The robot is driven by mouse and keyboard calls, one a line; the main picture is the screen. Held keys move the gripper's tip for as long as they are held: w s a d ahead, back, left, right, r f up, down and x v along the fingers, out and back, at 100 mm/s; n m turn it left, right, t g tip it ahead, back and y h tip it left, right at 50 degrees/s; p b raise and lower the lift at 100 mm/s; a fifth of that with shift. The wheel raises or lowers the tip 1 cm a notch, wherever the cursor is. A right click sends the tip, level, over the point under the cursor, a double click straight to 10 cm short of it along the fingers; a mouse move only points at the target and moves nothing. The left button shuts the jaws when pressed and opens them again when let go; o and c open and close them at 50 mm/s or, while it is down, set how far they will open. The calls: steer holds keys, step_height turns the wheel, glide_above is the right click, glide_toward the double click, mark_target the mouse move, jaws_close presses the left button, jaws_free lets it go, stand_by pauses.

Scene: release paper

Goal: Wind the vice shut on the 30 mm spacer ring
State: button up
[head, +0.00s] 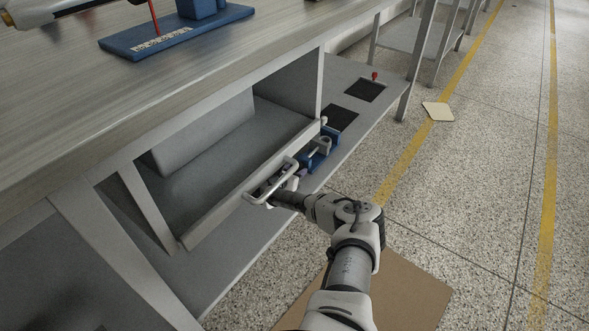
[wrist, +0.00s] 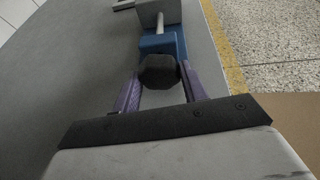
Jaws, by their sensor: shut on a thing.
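The blue vice (head: 318,161) sits on the low shelf beside the open drawer front, with grey metal parts on it. In the wrist view the vice (wrist: 160,44) lies straight ahead, with a grey jaw block (wrist: 157,13) and a rod beyond its blue body. My gripper (wrist: 160,76) has its two purple fingers on either side of a dark faceted knob (wrist: 160,71) at the vice's near end, and is shut on it. I cannot make out the spacer ring.
Two dark squares lie further along the shelf (head: 205,272), one with a red-topped piece (head: 374,77). A brown sheet (head: 405,290) lies on the floor under my arm.

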steer(key=shift+s+d+f+m+t+y+p, duration=0.1)
steer(key=shift+m+t+y+p, duration=0.25)
steer(key=shift+m, duration=0.25)
steer(key=shift+s+f+m+t+y+p, duration=0.1)
steer(key=shift+m+t+y+p, duration=0.2)
steer(key=shift+m, duration=0.3)
steer(key=shift+m+t+y, duration=0.35)
steer(key=shift+m+t, duration=0.2)
steer(key=shift+m, duration=0.55)
steer(key=o, duration=1)
steer(key=shift+c, duration=0.2)
steer(key=p+v, duration=0.4)
steer(key=v, duration=0.9)
steer(key=shift+s+r, duration=0.1)
steer(key=shift+s, duration=0.25)
